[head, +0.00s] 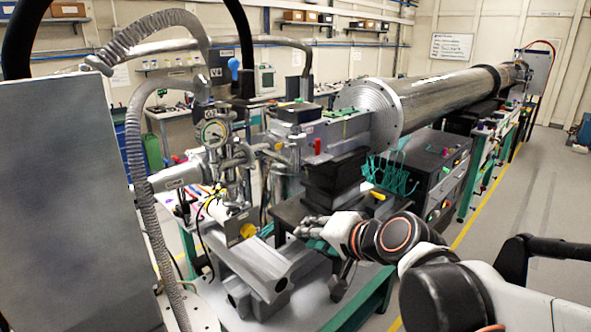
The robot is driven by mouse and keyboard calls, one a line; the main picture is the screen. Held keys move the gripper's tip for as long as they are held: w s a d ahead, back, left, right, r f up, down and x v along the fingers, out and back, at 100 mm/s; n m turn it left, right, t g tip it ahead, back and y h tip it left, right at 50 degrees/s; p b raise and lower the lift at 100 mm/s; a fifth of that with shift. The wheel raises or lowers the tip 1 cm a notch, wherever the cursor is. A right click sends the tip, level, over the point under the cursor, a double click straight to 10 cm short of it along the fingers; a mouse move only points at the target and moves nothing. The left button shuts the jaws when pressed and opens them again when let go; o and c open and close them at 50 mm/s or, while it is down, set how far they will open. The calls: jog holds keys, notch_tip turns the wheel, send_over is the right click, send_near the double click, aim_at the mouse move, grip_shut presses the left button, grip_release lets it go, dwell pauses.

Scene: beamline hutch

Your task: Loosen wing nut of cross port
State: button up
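The metal cross port (228,165) stands left of the middle in the head view, among steel pipe fittings. A round pressure gauge (213,133) is fixed on it, and ribbed hoses run up and down beside it. Clamps sit at its joints, but a wing nut is too small to tell apart. My gripper (303,228) is to the right of and lower than the cross port, apart from it, with its fingertips pointing left. The fingers are small and seen from behind, so how far they are open is unclear. I see nothing held in them.
A large grey panel (65,200) blocks the left side. A metal block (262,268) lies below my gripper's left. A long steel tube (430,98) with a wide flange (372,112) runs to the back right. Open floor (540,190) lies at the right.

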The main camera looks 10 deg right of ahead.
jog(key=w+a+r+m+t+y+p, duration=0.1)
jog(key=w+r+m+t+p, duration=0.15)
jog(key=w+r, duration=0.3)
jog(key=m+t+h+p, duration=0.2)
jog(key=m+t+p, duration=0.1)
jog(key=m+t, duration=0.15)
send_near(289, 145)
jog(key=shift+m, duration=0.4)
jog(key=b+x, duration=0.2)
jog(key=x, duration=0.5)
jog(key=shift+w+b, duration=0.2)
jog(key=shift+b, duration=0.1)
jog(key=shift+d, duration=0.1)
grip_shut()
